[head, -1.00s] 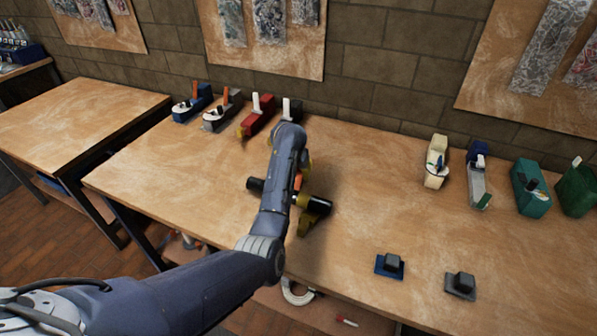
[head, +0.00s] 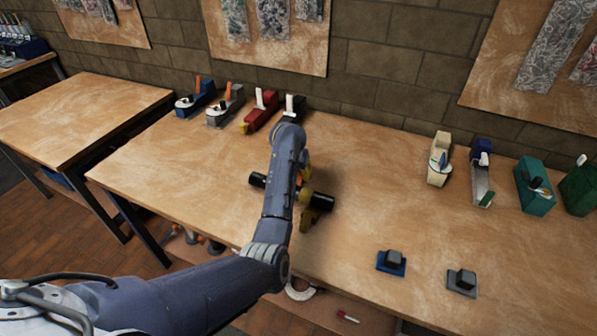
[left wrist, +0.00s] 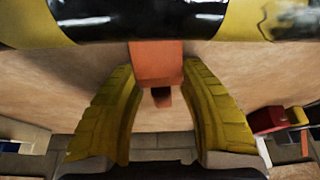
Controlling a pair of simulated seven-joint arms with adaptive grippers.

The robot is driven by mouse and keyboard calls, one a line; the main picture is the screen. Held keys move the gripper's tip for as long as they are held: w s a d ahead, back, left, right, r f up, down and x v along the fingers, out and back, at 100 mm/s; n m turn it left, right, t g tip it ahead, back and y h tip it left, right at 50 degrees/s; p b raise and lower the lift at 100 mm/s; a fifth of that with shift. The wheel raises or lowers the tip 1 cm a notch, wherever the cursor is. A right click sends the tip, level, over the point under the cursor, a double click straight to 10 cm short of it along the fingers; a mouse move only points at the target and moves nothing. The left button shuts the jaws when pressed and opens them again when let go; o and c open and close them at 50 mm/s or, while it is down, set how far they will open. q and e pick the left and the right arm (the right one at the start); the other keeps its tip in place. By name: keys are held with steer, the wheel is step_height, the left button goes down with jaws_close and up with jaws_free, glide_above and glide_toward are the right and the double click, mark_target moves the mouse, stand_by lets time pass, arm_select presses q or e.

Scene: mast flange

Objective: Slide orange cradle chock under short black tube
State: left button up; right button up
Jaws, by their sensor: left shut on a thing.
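The short black tube (head: 258,180) with yellow bands lies across the middle of the bench; my left arm covers its middle in the head view. In the left wrist view the tube (left wrist: 140,22) crosses the top of the picture. The orange cradle chock (left wrist: 157,62) is between the yellow fingertips of my left gripper (left wrist: 160,72), beside the tube and partly overlapped by it in the picture. The left gripper is shut on the chock. In the head view a bit of orange (head: 299,181) shows beside the left gripper (head: 304,182). Whether chock and tube touch is unclear. My right gripper is out of view.
Several tape dispensers stand along the back of the bench, including a red one (head: 262,110) and a teal one (head: 534,187). A blue-based block (head: 391,262) and a grey one (head: 461,281) sit front right. The bench (head: 380,215) between is clear.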

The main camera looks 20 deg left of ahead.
arm_select(q)
steer(key=shift+s+f, duration=0.1)
steer(key=shift+s, duration=0.45)
steer(key=o, duration=1.3)
steer(key=shift+a, duration=0.1)
steer(key=v, duration=0.6)
steer(key=shift+r, duration=0.3)
steer(key=shift+s+r, duration=0.25)
steer(key=shift+r, duration=0.25)
